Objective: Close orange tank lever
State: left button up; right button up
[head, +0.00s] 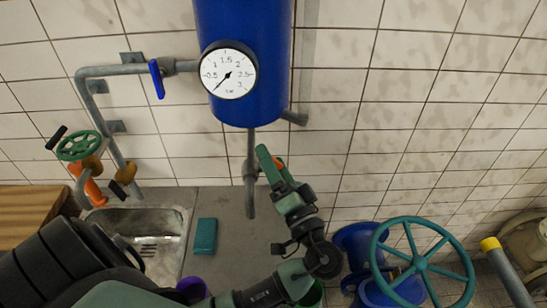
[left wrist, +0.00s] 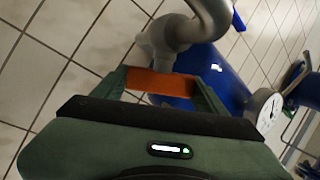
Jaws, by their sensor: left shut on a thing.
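The orange tank lever (head: 281,161) shows as a small patch at my left gripper (head: 274,164), beside the grey vertical pipe (head: 251,170) under the blue tank (head: 245,110). In the left wrist view the orange lever (left wrist: 160,82) spans the space between the two green fingers of my left gripper (left wrist: 160,92), which is shut on it. A grey pipe fitting (left wrist: 172,35) lies just beyond the lever. In the head view the gripper hides most of the lever, so I cannot tell its exact angle. My right gripper is not in view.
A round gauge (head: 228,72) sits on the tank, with a blue lever (head: 157,79) on the pipe at left. A sink (head: 150,222), a teal box (head: 205,236) and a green handwheel (head: 78,146) are at left. A large teal handwheel (head: 422,262) stands at lower right.

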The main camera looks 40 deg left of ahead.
pick_arm(q)
jog(key=h+p, duration=0.1)
jog(key=m+h, duration=0.1)
jog(key=m+h+p, duration=0.1)
jog(key=shift+r+t+h+p, duration=0.25)
jog(key=shift+t+h+p, duration=0.05)
jog(key=shift+h+p, duration=0.1)
jog(key=shift+m+h, duration=0.4)
jog(key=shift+m, duration=0.1)
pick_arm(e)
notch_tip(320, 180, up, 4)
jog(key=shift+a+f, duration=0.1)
pick_arm(q)
jog(key=shift+f+p, duration=0.1)
jog(key=shift+p, duration=0.2)
jog(key=o, duration=1.4)
jog(key=shift+d+f, duration=0.1)
jog(key=shift+f, duration=0.05)
jog(key=b+v, duration=0.4)
jog(key=v, duration=0.3)
jog(key=shift+s+d, duration=0.2)
jog(key=shift+s, duration=0.1)
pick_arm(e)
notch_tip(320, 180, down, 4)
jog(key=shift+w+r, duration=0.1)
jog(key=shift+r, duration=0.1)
